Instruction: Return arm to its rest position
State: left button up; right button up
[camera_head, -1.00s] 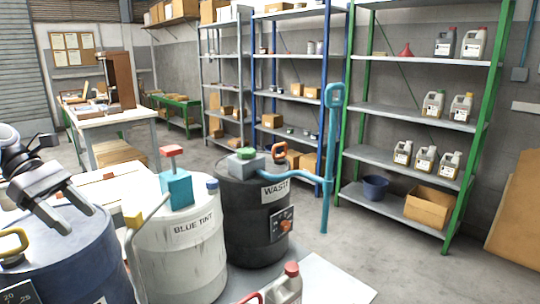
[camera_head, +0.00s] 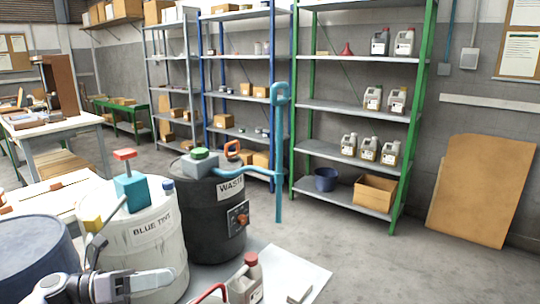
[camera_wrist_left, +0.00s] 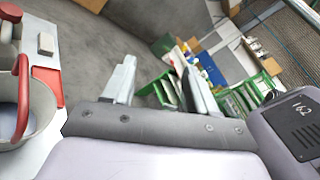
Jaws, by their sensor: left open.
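My left gripper (camera_head: 150,286) is low at the front of the head view, its arm entering from the lower left. It is in front of the white drum labelled "BLUE TINT" (camera_head: 150,238) and overlaps its lower part in the picture. In the left wrist view its two fingers (camera_wrist_left: 158,82) stand apart with nothing between them. My right gripper is not in view.
A dark "WASTE" drum (camera_head: 208,215) and a blue drum (camera_head: 35,250) flank the white one. A grey jug with a red cap (camera_head: 245,283) stands close right of the gripper. A red-handled container (camera_wrist_left: 14,110) is at the wrist view's left.

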pick_arm(q)
jog(key=s+d+f+n+t+y, duration=0.25)
jog(key=f+n+t+y, duration=0.3)
jog(key=n, duration=0.75)
jog(key=s+d+f+n+t+y, duration=0.2)
jog(key=s+f+n+t+y, duration=0.3)
jog(key=n, duration=0.8)
jog(key=s+f+n+g+y+p, duration=0.1)
jog(key=s+f+n+g+y, duration=0.3)
jog(key=s+f+n, duration=0.9)
jog(key=shift+s+a+n+g, duration=0.2)
jog(key=shift+s+n+g, duration=0.3)
jog(key=shift+g, duration=0.75)
